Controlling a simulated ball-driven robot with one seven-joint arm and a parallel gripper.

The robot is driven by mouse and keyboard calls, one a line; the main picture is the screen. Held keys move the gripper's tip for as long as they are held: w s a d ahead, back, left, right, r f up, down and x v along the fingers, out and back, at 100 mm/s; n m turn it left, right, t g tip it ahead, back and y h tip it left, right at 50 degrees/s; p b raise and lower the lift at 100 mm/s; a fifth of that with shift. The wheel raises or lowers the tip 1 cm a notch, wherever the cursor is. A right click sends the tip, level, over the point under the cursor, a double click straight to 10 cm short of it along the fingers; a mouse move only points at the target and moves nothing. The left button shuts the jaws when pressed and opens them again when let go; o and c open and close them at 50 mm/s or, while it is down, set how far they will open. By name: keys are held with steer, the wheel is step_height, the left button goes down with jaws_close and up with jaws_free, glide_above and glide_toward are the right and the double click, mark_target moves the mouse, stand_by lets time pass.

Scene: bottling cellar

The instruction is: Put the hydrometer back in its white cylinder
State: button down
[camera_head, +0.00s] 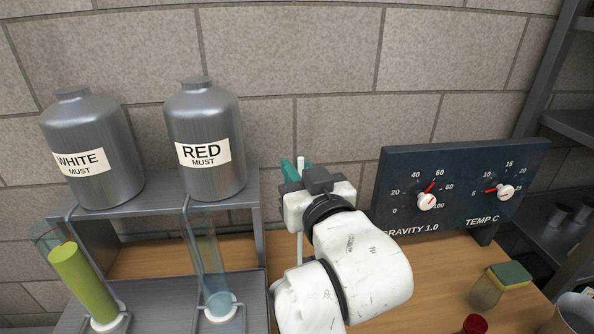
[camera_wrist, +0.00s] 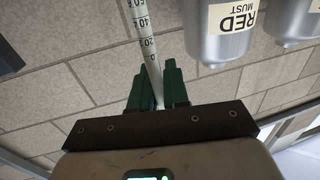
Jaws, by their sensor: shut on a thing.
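My gripper (camera_head: 294,172) is raised near the middle of the head view, to the right of the RED must can. In the wrist view its green fingers (camera_wrist: 154,88) are shut on the hydrometer (camera_wrist: 144,38), a thin white stem with a printed number scale. In the head view a short piece of the stem (camera_head: 300,162) shows above the fingers and a thin length below; my arm hides the rest. The cylinder under the WHITE must can (camera_head: 82,281), filled with yellow-green liquid, stands at the lower left. My gripper is well to the right of it.
A second clear glass cylinder (camera_head: 207,262) stands under the RED must can (camera_head: 206,140), between my gripper and the yellow-green one. The WHITE must can (camera_head: 92,150) is on the shelf. A dial panel (camera_head: 455,188), a sponge-topped jar (camera_head: 487,292) and a red object (camera_head: 475,324) are right.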

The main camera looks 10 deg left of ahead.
steer(key=shift+f, duration=0.2)
steer(key=shift+f+b, duration=0.65)
steer(key=shift+f, duration=0.4)
stand_by(0.5)
steer(key=shift+f+b, duration=1)
steer(key=shift+f, duration=0.45)
steer(key=shift+f+b, duration=1.6)
steer(key=shift+f, duration=0.8)
steer(key=c, duration=1)
jaws_free()
steer(key=shift+c, duration=0.2)
